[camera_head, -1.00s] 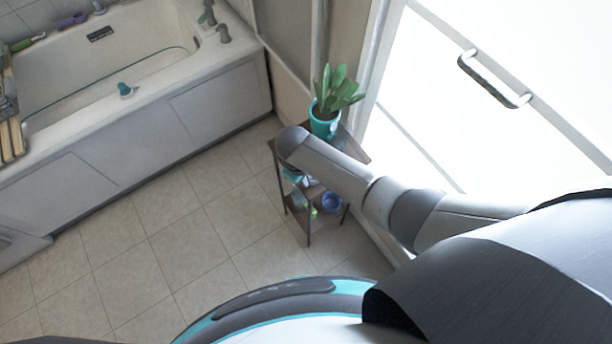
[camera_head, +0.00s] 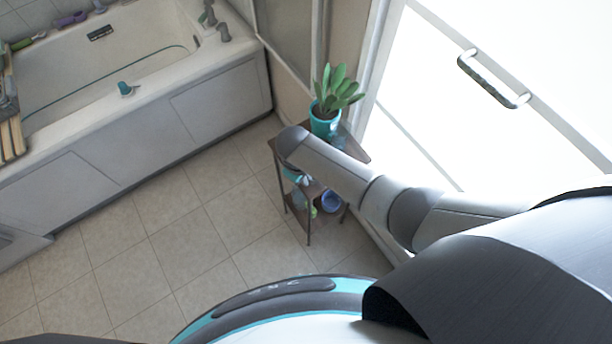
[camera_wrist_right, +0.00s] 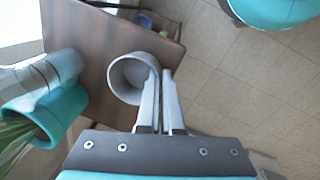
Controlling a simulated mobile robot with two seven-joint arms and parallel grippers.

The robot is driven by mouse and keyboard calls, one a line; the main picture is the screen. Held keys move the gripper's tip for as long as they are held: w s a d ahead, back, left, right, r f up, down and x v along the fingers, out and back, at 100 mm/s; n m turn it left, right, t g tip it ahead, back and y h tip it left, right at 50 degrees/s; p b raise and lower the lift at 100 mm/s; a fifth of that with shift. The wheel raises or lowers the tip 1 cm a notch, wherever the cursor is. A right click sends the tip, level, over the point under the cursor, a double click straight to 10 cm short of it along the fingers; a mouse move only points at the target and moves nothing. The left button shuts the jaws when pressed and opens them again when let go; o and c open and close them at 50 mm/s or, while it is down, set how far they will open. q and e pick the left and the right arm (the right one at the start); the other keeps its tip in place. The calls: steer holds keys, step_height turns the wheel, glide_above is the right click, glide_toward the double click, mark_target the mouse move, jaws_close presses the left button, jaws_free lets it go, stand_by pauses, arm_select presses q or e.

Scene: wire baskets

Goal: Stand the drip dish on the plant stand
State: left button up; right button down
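The plant stand (camera_wrist_right: 100,35) has a brown wooden top and lower shelves. It also shows in the head view (camera_head: 361,154), partly behind my right arm. A round, pale grey, open dish (camera_wrist_right: 138,78), which looks like the drip dish, overlaps the stand top's edge in the right wrist view. Whether it touches the top I cannot tell. My right gripper (camera_wrist_right: 160,75) has its fingers nearly together on the dish's right wall, one finger inside the rim. In the head view the right gripper is mostly hidden behind its arm. My left gripper is not in view.
A teal pot (camera_head: 323,123) with a leafy plant stands on the stand's top, beside a clear glass-like item (camera_wrist_right: 50,72). A blue bowl (camera_head: 331,201) sits on a lower shelf. A bathtub (camera_head: 150,95) is at left, a glazed door (camera_head: 450,110) at right. The tiled floor between is clear.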

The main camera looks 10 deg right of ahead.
steer(key=shift+f+b, duration=0.4)
steer(key=shift+f, duration=0.15)
stand_by(0.4)
steer(key=c, duration=1)
jaws_free()
steer(key=shift+r, duration=0.15)
step_height(320, 180, up, 8)
steer(key=a+p, duration=0.1)
steer(key=p, duration=0.7)
steer(key=shift+s+f+p, duration=0.2)
steer(key=shift+s+p, duration=0.2)
stand_by(0.3)
